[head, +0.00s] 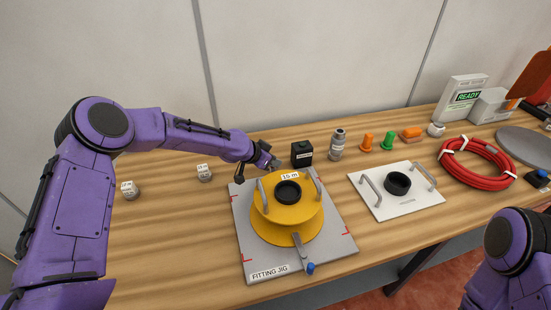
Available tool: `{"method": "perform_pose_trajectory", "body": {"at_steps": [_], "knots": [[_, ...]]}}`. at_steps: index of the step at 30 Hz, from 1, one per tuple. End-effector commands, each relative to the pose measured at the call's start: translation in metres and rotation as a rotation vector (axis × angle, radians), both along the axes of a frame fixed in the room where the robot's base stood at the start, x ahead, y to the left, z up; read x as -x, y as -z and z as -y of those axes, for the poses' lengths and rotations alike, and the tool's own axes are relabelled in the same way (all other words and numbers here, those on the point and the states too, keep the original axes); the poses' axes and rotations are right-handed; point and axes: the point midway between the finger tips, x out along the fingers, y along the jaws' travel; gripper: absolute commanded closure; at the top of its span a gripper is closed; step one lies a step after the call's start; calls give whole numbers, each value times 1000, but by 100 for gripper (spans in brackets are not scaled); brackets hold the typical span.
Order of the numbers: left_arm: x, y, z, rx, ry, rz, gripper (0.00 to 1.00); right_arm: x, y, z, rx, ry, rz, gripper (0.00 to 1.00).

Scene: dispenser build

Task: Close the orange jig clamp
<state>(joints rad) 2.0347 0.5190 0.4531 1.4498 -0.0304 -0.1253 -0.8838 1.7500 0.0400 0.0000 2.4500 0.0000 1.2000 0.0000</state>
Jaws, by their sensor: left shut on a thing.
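The grey fitting jig (335,268) lies on the bench in the head view and bears a yellow drum (282,226) labelled "15 m". A grey lever (299,251) with a blue knob (310,268) lies at the drum's front and points toward the jig's front edge. I cannot make out a separate orange clamp. My left gripper (271,164) is behind the drum, near the jig's back edge and the drum's left handle. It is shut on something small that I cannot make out. My right gripper is out of view; only part of that arm shows at lower right.
A white plate (416,205) with two handles and a black ring lies right of the jig. A black block (301,153), a grey cylinder (337,145) and orange and green caps (388,141) stand behind. A red coil (475,165) lies farther right. The bench left of the jig is mostly clear.

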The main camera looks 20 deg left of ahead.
Motion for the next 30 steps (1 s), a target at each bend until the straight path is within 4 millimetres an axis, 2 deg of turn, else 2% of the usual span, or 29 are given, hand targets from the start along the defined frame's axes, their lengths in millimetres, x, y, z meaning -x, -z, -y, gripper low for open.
{"method": "perform_pose_trajectory", "body": {"at_steps": [10,26,27,29,30], "knots": [[6,3,-6,-4,-146,-9,100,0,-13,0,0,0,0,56],[6,5,-6,-2,-174,-9,100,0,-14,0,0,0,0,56],[6,5,-6,-2,-174,-9,78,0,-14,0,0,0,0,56],[6,4,-6,-2,-174,-9,58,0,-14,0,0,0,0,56],[6,4,-6,-2,-175,-8,57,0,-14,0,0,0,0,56]]}}
